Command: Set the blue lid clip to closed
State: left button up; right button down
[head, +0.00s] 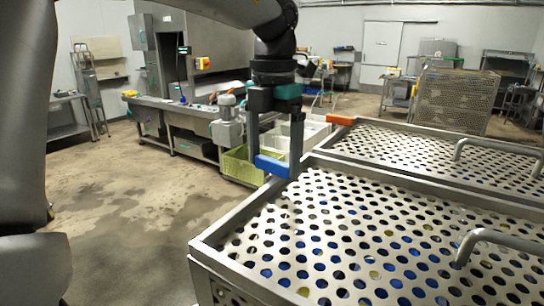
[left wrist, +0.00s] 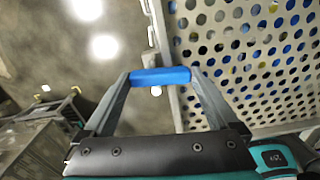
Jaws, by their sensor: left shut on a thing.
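The blue lid clip (head: 272,165) sits at the far left corner of the nearer perforated crate's lid (head: 330,215). My left gripper (head: 273,160) comes down from above with one finger at each end of the clip. It is shut on the clip. In the left wrist view the blue clip (left wrist: 160,76) spans between the two fingertips, beside the lid's metal edge (left wrist: 172,60). From these views I cannot tell whether the clip is latched. My right gripper is not in view.
A second perforated crate (head: 430,155) with an orange clip (head: 339,120) stands just behind. Metal handles (head: 490,238) rise from the lids. Green and white bins (head: 243,165) stand beyond the clip. The wet floor at left is clear.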

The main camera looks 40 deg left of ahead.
aim_at(274, 160)
pick_arm(q)
jog(key=shift+w+r+n, duration=0.1)
jog(key=shift+n, duration=0.5)
jog(key=o, duration=1)
notch_tip(274, 160, up, 15)
jog(key=p, duration=0.3)
